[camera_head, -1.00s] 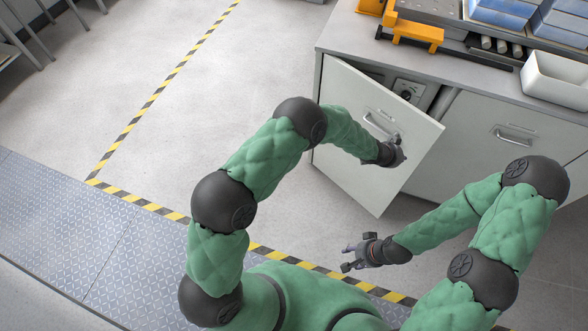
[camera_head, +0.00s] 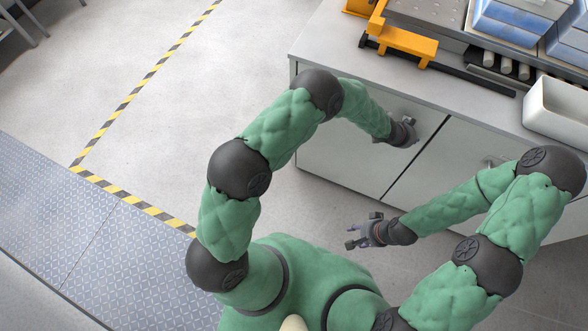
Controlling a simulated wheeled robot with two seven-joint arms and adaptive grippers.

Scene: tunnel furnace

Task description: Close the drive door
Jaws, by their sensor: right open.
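The drive door (camera_head: 335,155) is the pale left-hand door of the grey cabinet. It looks flush with the cabinet front, with only a thin seam at its right edge. My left gripper (camera_head: 408,132) is at the upper right part of this door, where it and the arm hide the handle. Whether its fingers are open or shut, or touch the door, I cannot tell. My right gripper (camera_head: 360,233) is open and empty, over the floor in front of the cabinet.
A second cabinet door (camera_head: 450,170) is right of the drive door, partly behind my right arm. On the cabinet top stand an orange fixture (camera_head: 405,42), a white bin (camera_head: 560,110) and blue boxes (camera_head: 510,20). The floor (camera_head: 225,85) at left is clear.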

